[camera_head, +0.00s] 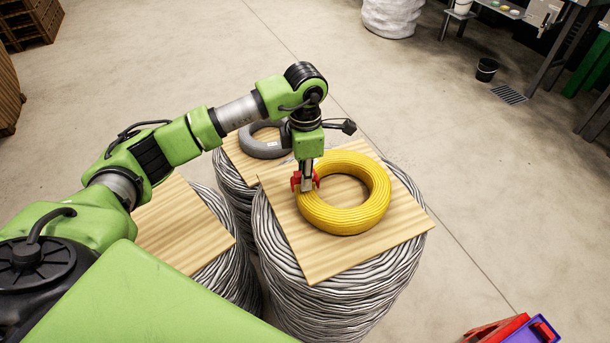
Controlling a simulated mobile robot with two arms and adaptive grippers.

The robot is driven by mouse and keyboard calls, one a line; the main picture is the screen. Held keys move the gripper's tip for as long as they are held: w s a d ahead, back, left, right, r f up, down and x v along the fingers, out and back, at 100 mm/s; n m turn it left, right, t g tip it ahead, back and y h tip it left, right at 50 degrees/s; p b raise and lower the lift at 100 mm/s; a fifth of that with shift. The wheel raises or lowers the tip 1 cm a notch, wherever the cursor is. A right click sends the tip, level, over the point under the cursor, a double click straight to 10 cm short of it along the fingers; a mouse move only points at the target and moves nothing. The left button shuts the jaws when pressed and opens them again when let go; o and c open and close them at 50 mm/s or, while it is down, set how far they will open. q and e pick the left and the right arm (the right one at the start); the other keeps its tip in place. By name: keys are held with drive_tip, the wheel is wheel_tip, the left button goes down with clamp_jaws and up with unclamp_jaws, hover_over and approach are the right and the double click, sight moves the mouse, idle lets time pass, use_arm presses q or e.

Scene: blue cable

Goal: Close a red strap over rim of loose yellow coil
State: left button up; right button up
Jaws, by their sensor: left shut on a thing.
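The yellow coil (365,212) lies flat on a square wooden board on top of a cable stack. My left gripper (307,184) points down at the coil's left rim and is shut. Red parts of the strap (296,181) show on both sides of the fingertips, so it appears to be shut on the strap at the rim. The fingers hide most of the strap, and I cannot tell whether its ends meet. My right gripper is not in view.
The wooden board (385,245) rests on a grey cable stack (330,305). A grey coil (262,146) lies on another board behind my left arm. Another bare board (180,232) is at the left. A red and purple bin (520,330) stands at the bottom right.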

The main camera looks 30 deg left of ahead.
use_arm(q)
drive_tip(key=shift+f+b, duration=0.5)
drive_tip(key=shift+f, duration=0.15)
drive_tip(key=shift+r, duration=0.2)
drive_tip(key=shift+r+p, duration=0.3)
drive_tip(key=shift+r, duration=0.1)
drive_tip(key=shift+r, duration=0.1)
drive_tip(key=shift+f+b, duration=0.45)
idle(0.9)
drive_tip(key=o, duration=1)
